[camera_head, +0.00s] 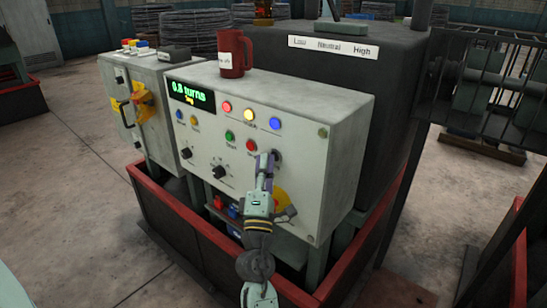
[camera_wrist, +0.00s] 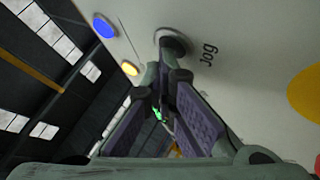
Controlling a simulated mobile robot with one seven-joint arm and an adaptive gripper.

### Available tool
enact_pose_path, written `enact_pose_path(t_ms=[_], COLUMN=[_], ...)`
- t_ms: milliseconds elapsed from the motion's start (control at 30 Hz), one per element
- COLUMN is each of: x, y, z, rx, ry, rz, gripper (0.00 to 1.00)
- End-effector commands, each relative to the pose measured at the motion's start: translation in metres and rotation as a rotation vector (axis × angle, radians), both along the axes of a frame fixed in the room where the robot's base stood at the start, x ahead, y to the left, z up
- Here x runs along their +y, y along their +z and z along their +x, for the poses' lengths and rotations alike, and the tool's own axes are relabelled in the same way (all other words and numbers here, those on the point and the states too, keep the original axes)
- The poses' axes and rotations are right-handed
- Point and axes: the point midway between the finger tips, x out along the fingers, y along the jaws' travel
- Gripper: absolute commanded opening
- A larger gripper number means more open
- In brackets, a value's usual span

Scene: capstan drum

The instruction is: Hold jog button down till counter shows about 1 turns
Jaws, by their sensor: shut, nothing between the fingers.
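The white control box (camera_head: 300,100) has a green counter (camera_head: 190,95) that seems to read 0.8 turns, with a small yellow word under it that looks like Jog. The jog button (camera_wrist: 174,42) is a dark round button beside its Jog label in the wrist view; in the head view it shows (camera_head: 278,154) at the panel's right. My gripper (camera_head: 268,158) is shut and empty, with its fingertips (camera_wrist: 172,78) at the button. They partly cover it, so how far it is pressed cannot be told.
Red, yellow and blue lamps (camera_head: 250,114) sit above, with green and red buttons (camera_head: 230,135) to the left. A red mug (camera_head: 232,54) stands on the box. A red-edged frame (camera_head: 190,232) surrounds the base.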

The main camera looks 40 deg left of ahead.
Motion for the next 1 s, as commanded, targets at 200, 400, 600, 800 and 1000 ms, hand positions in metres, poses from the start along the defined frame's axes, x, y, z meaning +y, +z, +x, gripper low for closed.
enact_pose_path(t_ms=[200, 400, 600, 800, 1000], x=[-0.001, -0.001, 0.0, 0.001, 0.001], y=[0.0, 0.0, -0.001, -0.001, 0.0], z=[0.001, 0.001, -0.002, -0.013, -0.017], rx=[0.001, 0.001, 0.001, 0.001, 0.0], ry=[-0.002, -0.002, -0.001, -0.001, -0.001], rz=[0.0, 0.0, -0.001, 0.0, 0.001], gripper=[0.0, 0.0, 0.0, 0.0, 0.0])
